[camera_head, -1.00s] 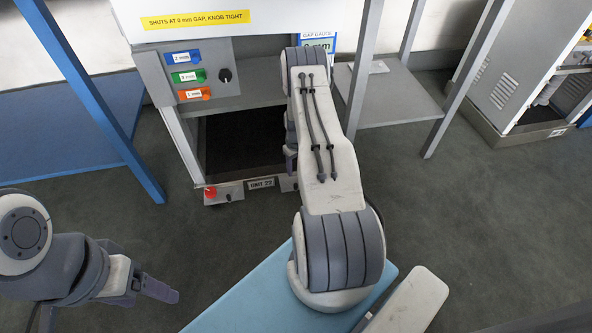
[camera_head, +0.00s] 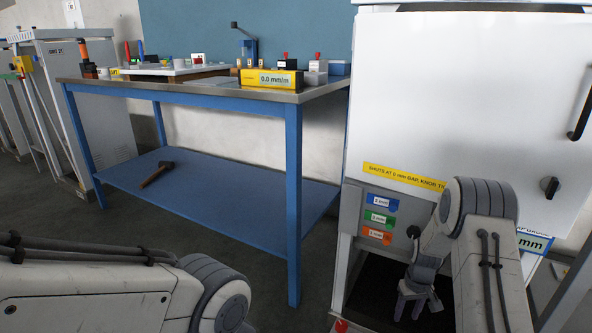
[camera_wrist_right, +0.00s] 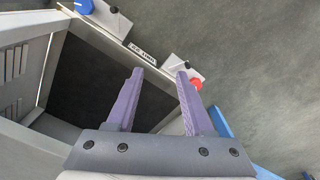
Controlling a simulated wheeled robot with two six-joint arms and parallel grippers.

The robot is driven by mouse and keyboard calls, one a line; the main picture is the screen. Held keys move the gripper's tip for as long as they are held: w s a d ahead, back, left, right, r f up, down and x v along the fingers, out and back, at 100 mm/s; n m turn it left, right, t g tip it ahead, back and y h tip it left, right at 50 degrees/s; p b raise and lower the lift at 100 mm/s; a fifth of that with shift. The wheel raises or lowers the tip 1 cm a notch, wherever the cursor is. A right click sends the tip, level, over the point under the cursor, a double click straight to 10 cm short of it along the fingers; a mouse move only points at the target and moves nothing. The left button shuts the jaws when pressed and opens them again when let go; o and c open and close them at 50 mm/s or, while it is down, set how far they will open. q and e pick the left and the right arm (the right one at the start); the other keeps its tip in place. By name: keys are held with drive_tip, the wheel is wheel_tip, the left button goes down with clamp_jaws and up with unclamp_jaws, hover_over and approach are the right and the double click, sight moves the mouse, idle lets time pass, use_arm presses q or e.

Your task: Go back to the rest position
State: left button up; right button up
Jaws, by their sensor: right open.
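My right gripper (camera_head: 418,300) is in front of the lower part of the white dispenser unit (camera_head: 465,100). It points down, and its fingers look apart and empty. The right wrist view shows the two purple fingers (camera_wrist_right: 160,76) spread wide with nothing between them. Beyond them are the unit's dark floor opening (camera_wrist_right: 85,85) and its base rail with a label. My left arm crosses the lower left of the head view, but its gripper is out of the picture.
A blue workbench (camera_head: 293,190) with tools and a yellow level gauge (camera_head: 270,79) stands left of the unit. A hammer (camera_head: 157,174) lies on its lower shelf. Grey cabinets (camera_head: 82,110) stand at far left. Dark floor (camera_head: 50,215) is open before the bench.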

drive_tip(key=s+a+r+n+p, duration=0.15)
drive_tip(key=s+a+r, duration=0.35)
drive_tip(key=a+r, duration=0.65)
drive_tip(key=s+a+r+n+p, duration=0.15)
drive_tip(key=s+a+r, duration=0.25)
drive_tip(key=a+r, duration=0.7)
drive_tip(key=s+a+r+n+y+p, duration=0.15)
drive_tip(key=s+a+r, duration=0.25)
drive_tip(key=s, duration=0.7)
drive_tip(key=s+a+r+n+h+p, duration=0.1)
drive_tip(key=s+a+r+n, duration=0.25)
drive_tip(key=s, duration=0.65)
wheel_tip(320, 180, up, 37)
drive_tip(key=p, duration=3.6)
drive_tip(key=shift+d+m+p, duration=0.25)
drive_tip(key=shift+m+p, duration=0.15)
drive_tip(key=shift+y, duration=0.25)
